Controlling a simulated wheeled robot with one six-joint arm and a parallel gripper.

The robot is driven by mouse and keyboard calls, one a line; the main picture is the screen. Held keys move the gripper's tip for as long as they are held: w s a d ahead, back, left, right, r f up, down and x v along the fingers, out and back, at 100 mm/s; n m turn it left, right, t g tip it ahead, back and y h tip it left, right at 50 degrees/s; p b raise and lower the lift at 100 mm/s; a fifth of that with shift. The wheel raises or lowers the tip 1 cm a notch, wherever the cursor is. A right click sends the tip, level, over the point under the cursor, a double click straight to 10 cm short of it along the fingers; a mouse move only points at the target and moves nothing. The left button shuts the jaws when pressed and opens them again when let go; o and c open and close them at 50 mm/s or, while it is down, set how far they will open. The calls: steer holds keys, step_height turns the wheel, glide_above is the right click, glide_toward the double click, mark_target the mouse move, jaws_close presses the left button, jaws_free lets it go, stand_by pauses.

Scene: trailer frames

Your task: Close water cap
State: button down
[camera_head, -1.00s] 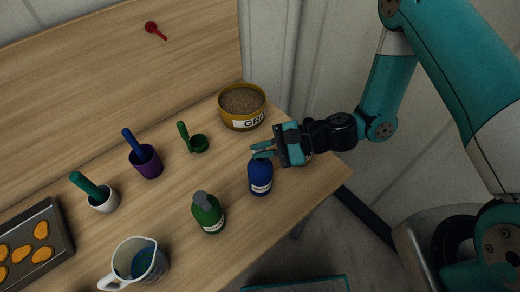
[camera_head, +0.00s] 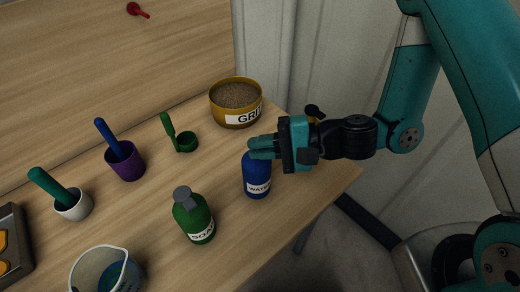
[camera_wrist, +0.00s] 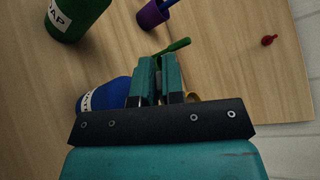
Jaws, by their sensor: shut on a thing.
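The blue bottle labelled water (camera_head: 256,177) stands upright near the front right edge of the wooden table. My gripper (camera_head: 262,147) reaches in from the right, with its teal fingers at the bottle's top. The fingers are shut on the water cap, which they hide. In the wrist view my gripper (camera_wrist: 159,62) has its fingers close together, and part of the blue bottle (camera_wrist: 105,93) shows to their left. I cannot tell how far the cap is turned.
A green soap bottle (camera_head: 194,216) stands left of the water bottle. A yellow bowl labelled grit (camera_head: 236,117) is behind it. The table edge is close on the right.

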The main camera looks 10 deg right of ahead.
stand_by(0.3)
steer(key=c, duration=1.2)
jaws_free()
steer(key=shift+c, duration=0.2)
steer(key=shift+d, duration=0.6)
steer(key=p+v, duration=0.3)
steer(key=v, duration=1.3)
steer(key=shift+s+p, duration=0.15)
steer(key=shift+p, duration=0.15)
steer(key=shift+o, duration=0.2)
steer(key=shift+d+r, duration=0.1)
steer(key=shift+d, duration=0.05)
